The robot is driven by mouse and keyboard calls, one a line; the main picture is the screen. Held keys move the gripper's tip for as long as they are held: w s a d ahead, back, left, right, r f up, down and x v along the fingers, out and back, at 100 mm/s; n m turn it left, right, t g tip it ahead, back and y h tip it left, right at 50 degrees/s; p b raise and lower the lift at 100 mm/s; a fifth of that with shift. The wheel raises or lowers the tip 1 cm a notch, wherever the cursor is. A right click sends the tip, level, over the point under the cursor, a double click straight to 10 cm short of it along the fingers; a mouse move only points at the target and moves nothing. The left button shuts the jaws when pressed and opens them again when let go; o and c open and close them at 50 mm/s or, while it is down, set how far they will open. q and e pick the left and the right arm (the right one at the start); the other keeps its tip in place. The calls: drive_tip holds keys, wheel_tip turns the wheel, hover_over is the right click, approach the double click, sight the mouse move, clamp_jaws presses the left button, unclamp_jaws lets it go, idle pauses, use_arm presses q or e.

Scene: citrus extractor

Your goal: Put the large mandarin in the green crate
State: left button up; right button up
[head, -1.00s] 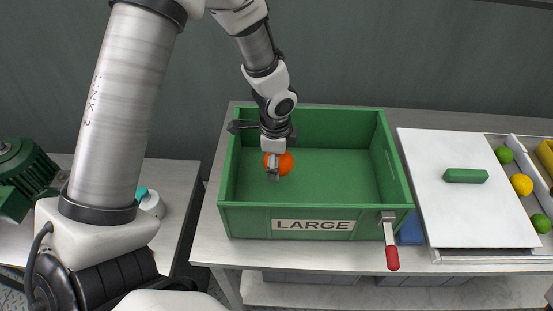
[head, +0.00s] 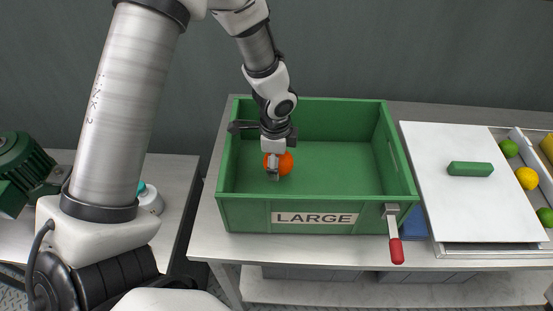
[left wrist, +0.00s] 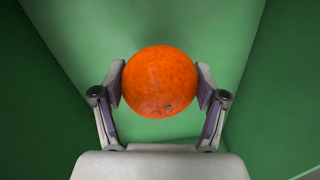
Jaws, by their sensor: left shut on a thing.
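The large mandarin (head: 285,163) is orange and is inside the walls of the green crate (head: 245,211), in its left part. The crate has a "LARGE" label on its front. My left gripper (head: 272,164) reaches down into the crate and is shut on the mandarin. In the left wrist view the mandarin (left wrist: 160,82) sits between the two finger pads (left wrist: 160,88), with green crate walls around it. I cannot tell whether the mandarin touches the crate floor. My right gripper does not show.
A red-handled tool (head: 395,244) hangs at the crate's front right. A white board (head: 462,210) with a green bar (head: 470,169) lies to the right. Beyond it, a tray holds a yellow fruit (head: 526,178) and green fruits (head: 509,148). The crate's middle and right floor are clear.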

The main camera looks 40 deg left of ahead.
use_arm(q)
drive_tip(key=shift+f+b, duration=0.85)
drive_tip(key=shift+f, duration=0.25)
drive_tip(key=o, duration=1.3)
drive_tip(key=shift+r, duration=0.15)
drive_tip(key=r, duration=1.2)
drive_tip(key=shift+s+d, duration=0.15)
drive_tip(key=shift+s, duration=0.25)
